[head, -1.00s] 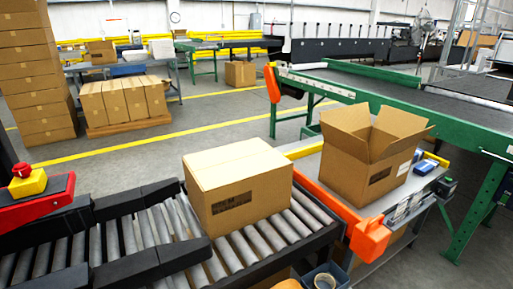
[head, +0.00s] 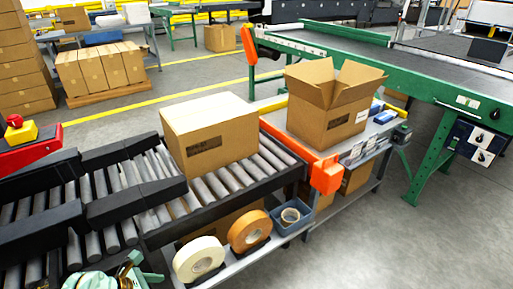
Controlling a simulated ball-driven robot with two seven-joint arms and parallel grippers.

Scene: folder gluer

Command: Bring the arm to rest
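A closed cardboard box (head: 209,134) sits upright on the roller conveyor (head: 240,180). An open cardboard box (head: 328,115) with raised flaps stands on the side table (head: 381,128) to its right. Nothing is seen holding either box.
An orange block (head: 325,175) stands at the conveyor's near right corner. A low shelf holds a white tape roll (head: 199,258), a tan tape roll (head: 249,231) and a blue bin (head: 291,216). A green-framed belt conveyor (head: 400,75) stands behind. Floor at lower right is clear.

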